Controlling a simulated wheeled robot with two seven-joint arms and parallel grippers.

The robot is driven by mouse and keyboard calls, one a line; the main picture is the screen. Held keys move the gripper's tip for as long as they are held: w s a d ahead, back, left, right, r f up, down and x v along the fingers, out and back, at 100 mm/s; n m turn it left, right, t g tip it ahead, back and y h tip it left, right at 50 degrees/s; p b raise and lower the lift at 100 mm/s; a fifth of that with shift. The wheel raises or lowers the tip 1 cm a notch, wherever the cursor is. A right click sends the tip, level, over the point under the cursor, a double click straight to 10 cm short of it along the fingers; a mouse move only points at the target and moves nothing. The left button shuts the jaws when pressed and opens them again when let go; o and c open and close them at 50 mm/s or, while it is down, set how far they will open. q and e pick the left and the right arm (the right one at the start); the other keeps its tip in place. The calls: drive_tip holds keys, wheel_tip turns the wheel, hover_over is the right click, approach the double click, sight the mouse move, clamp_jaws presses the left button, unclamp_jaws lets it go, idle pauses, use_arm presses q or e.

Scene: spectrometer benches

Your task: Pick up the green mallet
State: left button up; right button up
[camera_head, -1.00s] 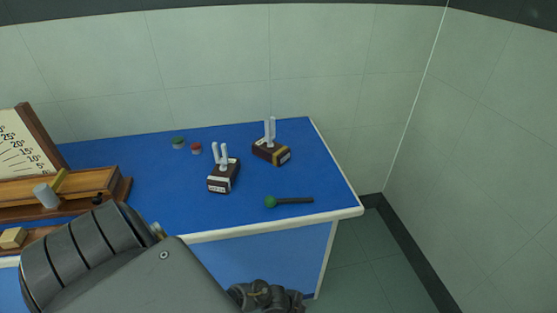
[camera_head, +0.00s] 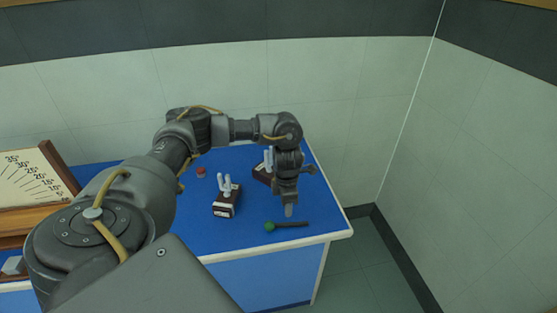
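The green mallet (camera_head: 270,226) lies on the blue table top near its front right corner. Its round green head points left and its dark handle (camera_head: 293,224) points right. My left arm reaches in from the left over the table. My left gripper (camera_head: 289,211) points down just above and behind the mallet's handle, apparently not holding it. The gap between its fingers is not visible from here. My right gripper is not in view.
A tuning fork on a dark box (camera_head: 226,203) stands left of the mallet. A second fork box (camera_head: 263,173) is partly hidden behind my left arm. A red-topped weight (camera_head: 201,172) sits farther back. A wooden angle-scale board (camera_head: 32,178) stands at the left.

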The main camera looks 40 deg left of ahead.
use_arm(q)
drive_tip(key=a, duration=0.1)
hover_over(283, 224)
drive_tip(key=shift+w+d+f+b, duration=0.1)
drive_tip(key=shift+f+b, duration=0.1)
drive_tip(key=shift+f, duration=1.15)
drive_tip(key=shift+w+f+b, duration=0.1)
drive_tip(key=shift+f+b, duration=0.1)
drive_tip(key=shift+f, duration=1.1)
drive_tip(key=shift+s+f+p, duration=0.15)
drive_tip(key=shift+f+p, duration=0.4)
drive_tip(key=shift+f, duration=1.95)
clamp_jaws()
